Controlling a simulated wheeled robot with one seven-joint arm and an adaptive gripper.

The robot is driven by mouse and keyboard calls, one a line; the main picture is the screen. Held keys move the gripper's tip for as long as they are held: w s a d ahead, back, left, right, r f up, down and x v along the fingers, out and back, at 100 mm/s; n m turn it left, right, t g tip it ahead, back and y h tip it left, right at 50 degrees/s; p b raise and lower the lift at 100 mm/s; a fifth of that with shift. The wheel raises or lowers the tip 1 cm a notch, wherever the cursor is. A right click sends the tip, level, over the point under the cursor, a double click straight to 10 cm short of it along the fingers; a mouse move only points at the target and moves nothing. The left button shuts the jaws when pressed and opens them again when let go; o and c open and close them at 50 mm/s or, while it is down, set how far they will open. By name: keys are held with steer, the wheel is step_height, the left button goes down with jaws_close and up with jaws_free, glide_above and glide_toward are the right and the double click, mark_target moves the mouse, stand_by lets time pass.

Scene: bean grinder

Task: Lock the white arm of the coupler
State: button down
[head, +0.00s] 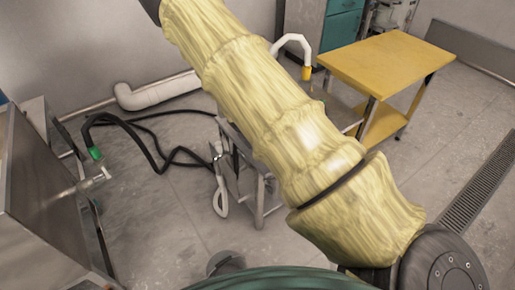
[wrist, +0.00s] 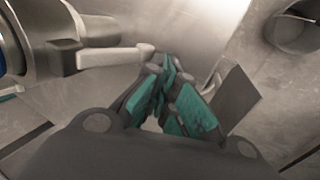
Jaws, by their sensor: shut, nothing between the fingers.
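In the wrist view, the white arm (wrist: 110,57) of the coupler sticks out to the right from the metal coupler body (wrist: 52,25) at the upper left. My gripper (wrist: 168,66), with teal pads, is shut and empty. Its fingertips show just right of the white arm's free end; I cannot tell whether they touch. In the head view, a short metal pipe with a pale lever (head: 105,173) at its end sticks out of the steel machine at the left. My gripper is outside the head view.
The steel machine (head: 35,215) stands at the left. A black hose with a green end (head: 95,153) hangs near it and runs to a small metal stand (head: 262,190). A yellow table (head: 385,62) is at the back right. My cream-covered arm hides much of the middle.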

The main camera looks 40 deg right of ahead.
steer(key=shift+d+f, duration=0.3)
steer(key=shift+d, duration=0.1)
steer(key=shift+r, duration=0.1)
stand_by(0.6)
